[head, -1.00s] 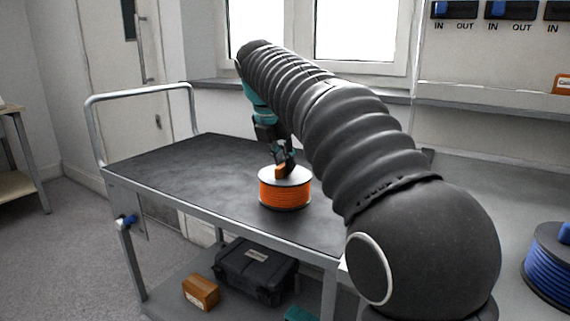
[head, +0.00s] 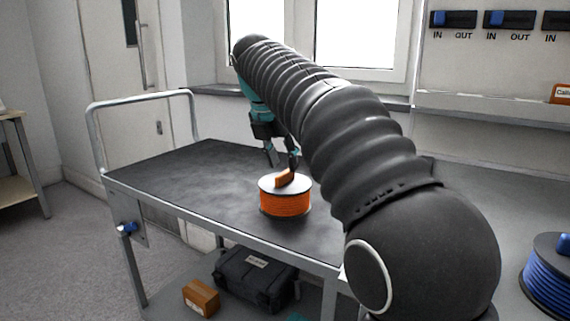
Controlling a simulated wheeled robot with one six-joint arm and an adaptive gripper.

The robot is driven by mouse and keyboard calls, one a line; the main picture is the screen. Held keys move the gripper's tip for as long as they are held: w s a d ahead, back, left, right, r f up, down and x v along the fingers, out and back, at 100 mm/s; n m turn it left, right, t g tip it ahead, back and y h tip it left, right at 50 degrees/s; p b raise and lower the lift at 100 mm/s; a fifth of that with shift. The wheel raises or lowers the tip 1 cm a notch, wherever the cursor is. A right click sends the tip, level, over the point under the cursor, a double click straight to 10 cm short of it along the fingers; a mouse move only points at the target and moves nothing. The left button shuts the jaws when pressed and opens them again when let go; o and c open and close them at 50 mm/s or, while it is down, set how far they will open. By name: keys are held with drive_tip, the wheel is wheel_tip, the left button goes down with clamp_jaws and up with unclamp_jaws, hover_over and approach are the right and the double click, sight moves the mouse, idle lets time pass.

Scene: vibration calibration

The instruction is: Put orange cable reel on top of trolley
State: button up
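The orange cable reel (head: 285,204) stands upright on the dark top of the trolley (head: 190,180), toward its right part. It has a pale upper disc with an orange block-like handle (head: 285,179) on it. My gripper (head: 281,161) is just above the reel, with its two fingers spread apart and clear of the handle. The far side of the reel is hidden.
A black case (head: 255,275) and a small brown box (head: 201,298) lie on the trolley's lower shelf. A blue cable reel (head: 548,280) stands on the grey bench at the right. The trolley top left of the orange reel is clear.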

drive_tip(key=p+v, duration=0.3)
drive_tip(key=v, duration=0.6)
drive_tip(key=shift+r, duration=0.15)
drive_tip(key=shift+s, duration=0.1)
